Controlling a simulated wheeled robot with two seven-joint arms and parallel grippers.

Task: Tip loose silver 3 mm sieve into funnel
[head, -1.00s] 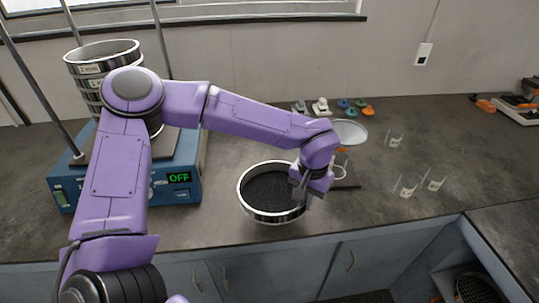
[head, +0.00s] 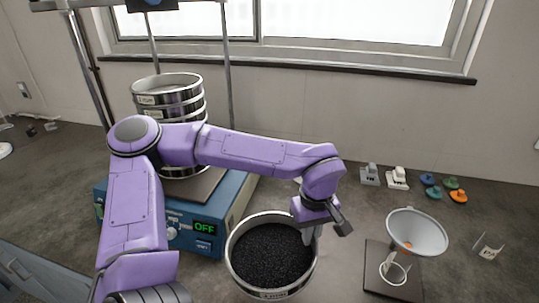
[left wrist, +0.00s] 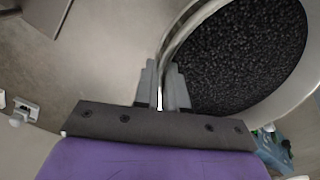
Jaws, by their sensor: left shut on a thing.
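The silver sieve (head: 236,271) is round and holds black granules. It is in the lower middle of the head view, close to level. My left gripper (head: 306,234) is shut on its right rim; the left wrist view shows the fingers (left wrist: 162,88) pinching the sieve wall (left wrist: 180,38). The white funnel (head: 417,232) stands to the right of the sieve on a stand with a dark base (head: 378,283). A gap separates sieve and funnel. My right gripper is not in view.
The blue shaker (head: 237,215) with a sieve stack (head: 168,98) stands behind my left arm, its display reading OFF. Small grey and white pieces (head: 397,178) and coloured pieces (head: 430,180) lie behind the funnel. A clear holder (head: 489,246) is at far right.

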